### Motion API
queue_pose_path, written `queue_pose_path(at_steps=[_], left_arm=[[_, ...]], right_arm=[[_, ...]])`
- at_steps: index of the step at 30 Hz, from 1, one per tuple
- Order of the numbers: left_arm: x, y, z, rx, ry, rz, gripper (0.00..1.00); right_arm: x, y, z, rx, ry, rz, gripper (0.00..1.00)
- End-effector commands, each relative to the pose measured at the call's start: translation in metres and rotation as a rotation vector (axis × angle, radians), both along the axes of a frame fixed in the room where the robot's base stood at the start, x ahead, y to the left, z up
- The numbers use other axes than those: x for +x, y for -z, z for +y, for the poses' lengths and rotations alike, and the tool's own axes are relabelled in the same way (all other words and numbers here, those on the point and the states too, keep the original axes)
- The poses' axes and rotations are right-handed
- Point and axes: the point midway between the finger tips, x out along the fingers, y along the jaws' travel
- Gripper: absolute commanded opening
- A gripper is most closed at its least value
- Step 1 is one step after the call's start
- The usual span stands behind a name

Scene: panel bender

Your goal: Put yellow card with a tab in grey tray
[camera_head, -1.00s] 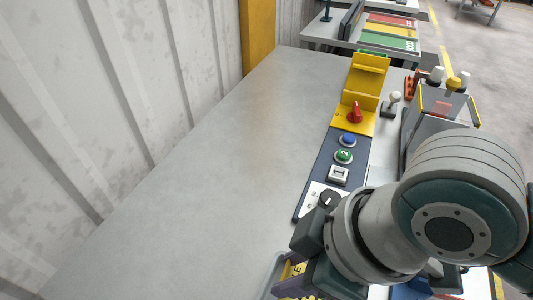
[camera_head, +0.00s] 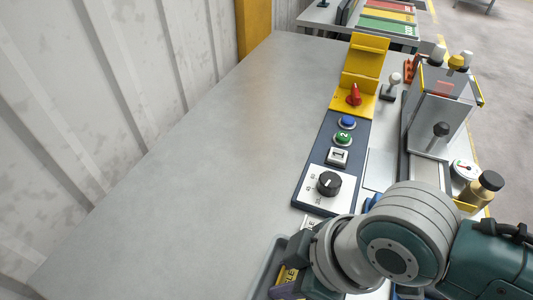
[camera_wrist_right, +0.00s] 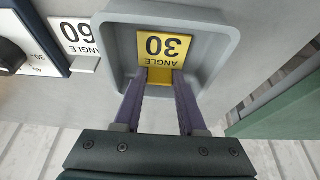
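The yellow card, marked "ANGLE 30" (camera_wrist_right: 165,48), shows in the right wrist view inside the outline of the grey tray (camera_wrist_right: 112,45). Its tab is between the purple fingertips of my right gripper (camera_wrist_right: 160,78), which look shut on it. Whether the card touches the tray floor is unclear. In the head view the tray (camera_head: 262,270) is at the bottom edge, with part of the card (camera_head: 289,274) over it beside my right gripper (camera_head: 290,288), and my right wrist hides the rest. My left gripper is not in view.
A white "ANGLE 60" card (camera_wrist_right: 80,38) lies beside the tray, close to the control panel with its black dial (camera_head: 329,184). A yellow stand with a red knob (camera_head: 354,95) and a clear-sided machine (camera_head: 437,105) stand farther back. The left table surface (camera_head: 200,170) is clear.

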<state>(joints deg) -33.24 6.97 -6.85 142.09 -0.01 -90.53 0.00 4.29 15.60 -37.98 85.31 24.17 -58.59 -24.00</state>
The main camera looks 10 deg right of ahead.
Motion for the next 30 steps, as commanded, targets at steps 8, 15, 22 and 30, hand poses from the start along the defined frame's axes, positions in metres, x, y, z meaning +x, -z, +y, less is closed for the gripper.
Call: queue_pose_path(at_steps=[8, 15, 22, 30], left_arm=[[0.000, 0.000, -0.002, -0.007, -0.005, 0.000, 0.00], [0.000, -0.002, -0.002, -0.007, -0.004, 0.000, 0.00], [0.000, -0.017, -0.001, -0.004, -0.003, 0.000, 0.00], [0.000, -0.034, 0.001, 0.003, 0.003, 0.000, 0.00]], right_arm=[[0.000, 0.000, 0.000, 0.000, 0.000, 0.000, 0.68], [0.000, -0.003, 0.000, 0.000, 0.000, 0.000, 0.68], [-0.006, -0.034, -0.010, -0.001, -0.001, -0.001, 0.68], [-0.019, -0.089, -0.029, -0.002, -0.002, -0.001, 0.68]])
